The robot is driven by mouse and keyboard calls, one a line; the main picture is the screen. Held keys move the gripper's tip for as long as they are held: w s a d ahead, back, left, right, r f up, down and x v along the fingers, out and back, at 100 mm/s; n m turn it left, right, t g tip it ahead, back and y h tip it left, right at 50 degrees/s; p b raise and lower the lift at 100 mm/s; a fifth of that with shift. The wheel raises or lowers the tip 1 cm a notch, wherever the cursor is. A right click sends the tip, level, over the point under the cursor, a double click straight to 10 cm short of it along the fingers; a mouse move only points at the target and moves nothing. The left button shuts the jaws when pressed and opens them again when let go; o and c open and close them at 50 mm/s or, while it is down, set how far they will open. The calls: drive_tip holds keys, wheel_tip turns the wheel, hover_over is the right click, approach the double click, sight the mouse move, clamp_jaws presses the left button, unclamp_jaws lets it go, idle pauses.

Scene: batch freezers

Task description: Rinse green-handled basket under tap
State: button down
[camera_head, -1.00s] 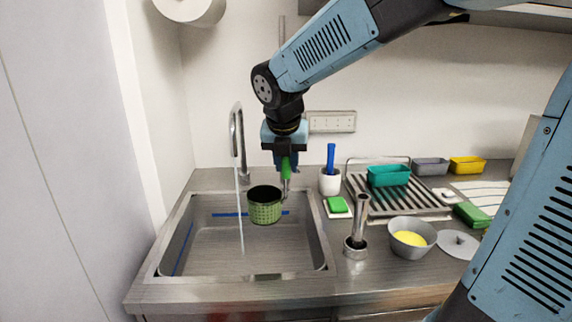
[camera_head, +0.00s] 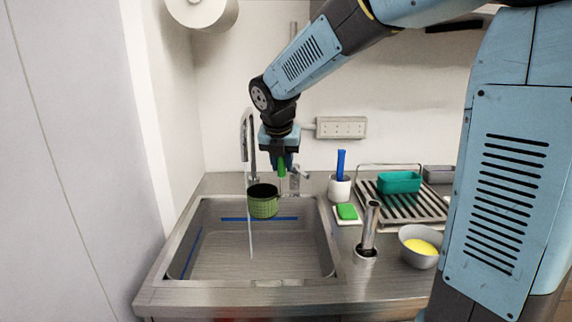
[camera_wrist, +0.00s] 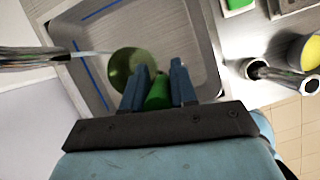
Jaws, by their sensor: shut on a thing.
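The green basket (camera_head: 263,203) is a perforated cup with a green handle (camera_head: 282,167). My gripper (camera_head: 284,164) is shut on the handle and holds the basket upright over the sink (camera_head: 300,279). In the wrist view the basket (camera_wrist: 124,66) lies just beyond the blue fingers, with the green handle (camera_wrist: 157,92) between them. The tap (camera_head: 247,135) is running. Its thin water stream (camera_head: 250,228) falls at the basket's left edge in the head view.
Right of the sink stand a white cup with a blue-handled tool (camera_head: 340,187), a green sponge (camera_head: 347,212), a metal cylinder (camera_head: 369,230) and a grey bowl with yellow contents (camera_head: 407,256). A drying rack (camera_head: 420,207) holds a teal tub (camera_head: 399,182). A wall closes the left side.

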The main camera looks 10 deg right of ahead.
drive_tip(key=shift+w+a+f, duration=0.15)
drive_tip(key=shift+w+a, duration=0.1)
drive_tip(key=shift+w, duration=0.55)
drive_tip(key=shift+w+a+f, duration=0.15)
drive_tip(key=shift+w+a, duration=0.1)
drive_tip(key=shift+w, duration=0.5)
drive_tip(key=shift+w+a+f, duration=0.15)
drive_tip(key=shift+w+a, duration=0.1)
drive_tip(key=shift+w, duration=0.55)
drive_tip(key=shift+w+d, duration=0.1)
drive_tip(key=shift+d, duration=0.2)
drive_tip(key=shift+w+d, duration=0.1)
drive_tip(key=shift+d, duration=0.2)
drive_tip(key=shift+a, duration=0.25)
drive_tip(key=shift+s+a, duration=0.2)
drive_tip(key=shift+a, duration=0.1)
